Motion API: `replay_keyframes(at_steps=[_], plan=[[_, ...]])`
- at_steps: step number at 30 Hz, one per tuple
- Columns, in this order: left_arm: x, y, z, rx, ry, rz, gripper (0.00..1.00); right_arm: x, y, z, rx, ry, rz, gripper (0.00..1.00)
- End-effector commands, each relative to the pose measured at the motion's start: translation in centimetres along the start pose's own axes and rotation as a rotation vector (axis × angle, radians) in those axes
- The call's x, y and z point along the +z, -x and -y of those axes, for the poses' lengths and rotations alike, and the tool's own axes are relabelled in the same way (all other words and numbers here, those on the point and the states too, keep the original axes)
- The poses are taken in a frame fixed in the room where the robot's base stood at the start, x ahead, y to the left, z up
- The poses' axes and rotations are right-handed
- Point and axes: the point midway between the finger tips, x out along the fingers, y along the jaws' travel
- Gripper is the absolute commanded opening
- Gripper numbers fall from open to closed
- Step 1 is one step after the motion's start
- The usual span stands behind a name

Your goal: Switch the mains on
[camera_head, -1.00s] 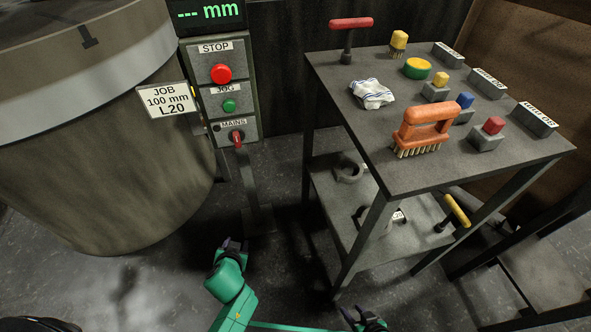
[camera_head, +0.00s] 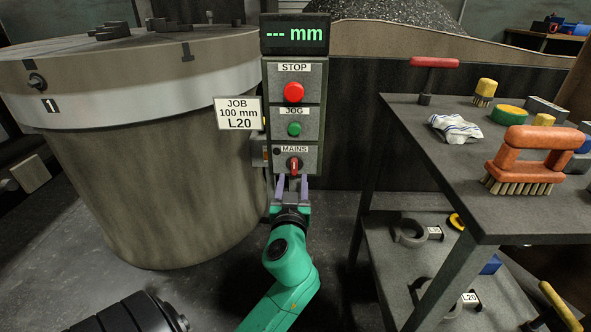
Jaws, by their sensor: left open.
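The MAINS switch is a red handle (camera_head: 294,165) on the lowest panel of the grey control box (camera_head: 312,92). The handle points roughly upright. A small dark lamp (camera_head: 277,152) sits at its upper left and looks unlit. My left gripper (camera_head: 291,186) is open, with its two fingers pointing up just below the red handle, one on each side. Whether the fingers touch the panel I cannot tell. My right gripper is not in view.
Above the switch are a green JOG button (camera_head: 294,129) and a red STOP button (camera_head: 293,92). The display (camera_head: 295,34) reads "--- mm". A JOB card (camera_head: 239,114) hangs left, beside a large drum (camera_head: 150,180). A cart (camera_head: 440,150) with brushes and blocks stands right.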

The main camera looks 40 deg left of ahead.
Motion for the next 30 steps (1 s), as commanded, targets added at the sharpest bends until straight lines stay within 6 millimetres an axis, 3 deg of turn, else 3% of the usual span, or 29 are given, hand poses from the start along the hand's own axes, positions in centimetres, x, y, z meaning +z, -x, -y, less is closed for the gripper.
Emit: replay_keyframes(at_steps=[3,6,15,16,20,30], plan=[[0.0,-2.8,0.0,0.0,-0.003,-0.003,0.53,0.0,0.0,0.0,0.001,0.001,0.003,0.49],[0.0,-4.2,-0.1,0.001,-0.002,-0.002,0.53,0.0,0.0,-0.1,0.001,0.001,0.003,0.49],[0.1,-4.9,0.0,0.001,-0.001,0.001,0.53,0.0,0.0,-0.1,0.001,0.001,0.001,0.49],[0.1,-4.8,0.0,0.001,-0.001,0.001,0.49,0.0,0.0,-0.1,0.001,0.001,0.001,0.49],[0.1,-4.8,0.0,0.001,-0.001,0.001,0.0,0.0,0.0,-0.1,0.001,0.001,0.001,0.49],[0.1,-4.8,0.0,0.001,-0.017,0.002,0.0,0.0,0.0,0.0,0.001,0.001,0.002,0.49]])
